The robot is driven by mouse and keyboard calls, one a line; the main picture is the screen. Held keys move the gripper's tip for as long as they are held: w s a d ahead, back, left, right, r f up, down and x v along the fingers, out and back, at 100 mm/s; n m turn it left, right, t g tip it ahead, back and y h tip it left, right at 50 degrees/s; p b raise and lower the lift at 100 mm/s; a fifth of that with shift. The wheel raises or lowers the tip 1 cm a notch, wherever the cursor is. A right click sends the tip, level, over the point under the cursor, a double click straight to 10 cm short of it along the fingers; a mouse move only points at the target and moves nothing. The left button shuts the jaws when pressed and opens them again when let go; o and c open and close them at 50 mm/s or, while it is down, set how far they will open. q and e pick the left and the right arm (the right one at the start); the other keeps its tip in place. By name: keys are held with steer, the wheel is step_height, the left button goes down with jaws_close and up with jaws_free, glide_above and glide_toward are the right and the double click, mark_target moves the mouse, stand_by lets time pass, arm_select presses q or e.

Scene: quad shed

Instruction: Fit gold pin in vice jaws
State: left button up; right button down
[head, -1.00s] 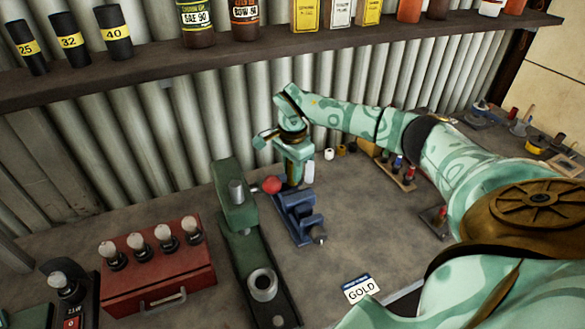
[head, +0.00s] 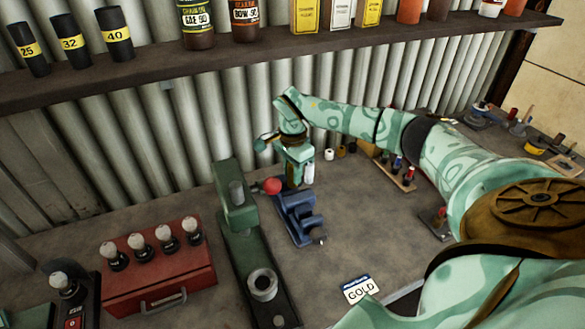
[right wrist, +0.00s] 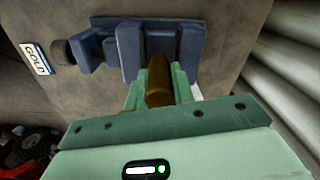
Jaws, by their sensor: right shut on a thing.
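My right gripper (head: 298,180) is shut on the gold pin (right wrist: 158,82), whose brassy side shows between the green fingers in the right wrist view. The gripper points down at the back end of the blue vice (head: 302,222). In the right wrist view the vice (right wrist: 128,50) lies just beyond the fingertips, and the pin's far end overlaps the gap between its blue jaws. I cannot tell whether the pin's tip is inside the gap or above it. My left gripper is not in view.
A green press-like tool (head: 238,215) with a red knob (head: 272,186) stands close left of the vice. A red box (head: 160,278) with several pale-topped knobs is farther left. A GOLD card (head: 360,290) lies in front. A shelf (head: 270,48) of bottles runs above.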

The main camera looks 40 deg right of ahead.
steer(key=shift+f+b, duration=0.45)
steer(key=shift+f, duration=0.55)
steer(key=shift+f, duration=0.3)
stand_by(0.4)
steer(key=c, duration=0.7)
jaws_free()
step_height(320, 180, up, 7)
steer(key=p, duration=0.6)
steer(key=shift+r+p, duration=0.1)
steer(key=shift+p, duration=0.2)
stand_by(0.3)
